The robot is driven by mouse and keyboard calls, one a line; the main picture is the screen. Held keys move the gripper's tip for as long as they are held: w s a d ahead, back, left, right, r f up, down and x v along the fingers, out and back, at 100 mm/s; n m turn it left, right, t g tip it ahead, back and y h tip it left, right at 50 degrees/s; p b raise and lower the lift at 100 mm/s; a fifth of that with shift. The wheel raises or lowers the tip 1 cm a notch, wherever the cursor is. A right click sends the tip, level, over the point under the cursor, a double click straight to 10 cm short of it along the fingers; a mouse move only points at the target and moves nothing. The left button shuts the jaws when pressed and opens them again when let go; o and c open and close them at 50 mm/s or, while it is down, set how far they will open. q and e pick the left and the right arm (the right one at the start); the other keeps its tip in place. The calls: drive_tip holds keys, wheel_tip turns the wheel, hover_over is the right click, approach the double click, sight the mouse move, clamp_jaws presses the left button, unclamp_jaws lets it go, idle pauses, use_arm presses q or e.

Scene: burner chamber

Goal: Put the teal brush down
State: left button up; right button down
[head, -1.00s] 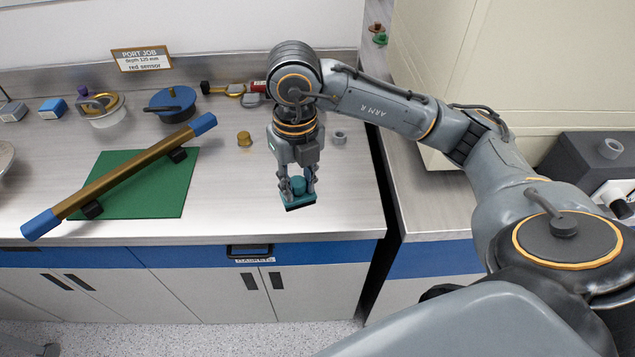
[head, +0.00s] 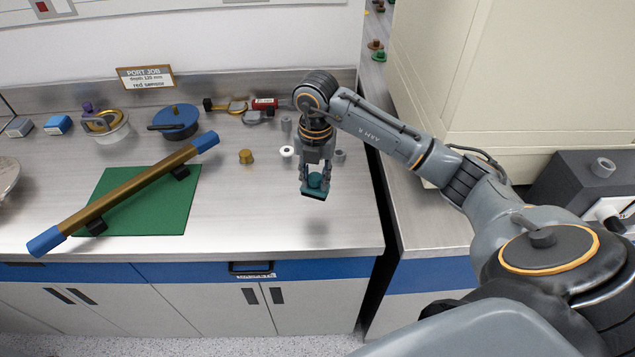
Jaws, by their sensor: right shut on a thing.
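The teal brush (head: 314,192) has a teal body with a rounded knob and a dark underside. My right gripper (head: 315,180) points down and is shut on the brush's knob. It holds the brush over the right part of the steel bench top (head: 262,215). A soft shadow on the bench lies nearer the front edge, below the brush, so the brush appears to be above the surface. My left gripper is not in view.
A brass tube with blue ends (head: 135,190) lies across a green mat (head: 178,217) at left. A brass piece (head: 246,157), a white ring (head: 287,151) and grey fittings (head: 340,156) stand near my right gripper. Bare bench lies in front. A gap runs along the bench's right edge.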

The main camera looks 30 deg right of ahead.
drive_tip(key=f, duration=0.1)
drive_tip(key=w+d+f, duration=0.1)
drive_tip(key=w+d+f+p, duration=0.1)
drive_tip(key=shift+f, duration=0.1)
wheel_tip(320, 180, down, 2)
drive_tip(key=shift+f+p, duration=0.1)
drive_tip(key=shift+p, duration=0.75)
drive_tip(key=shift+f, duration=0.5)
drive_tip(key=shift+f, duration=0.1)
drive_tip(key=c, duration=1)
unclamp_jaws()
drive_tip(key=shift+c, duration=0.2)
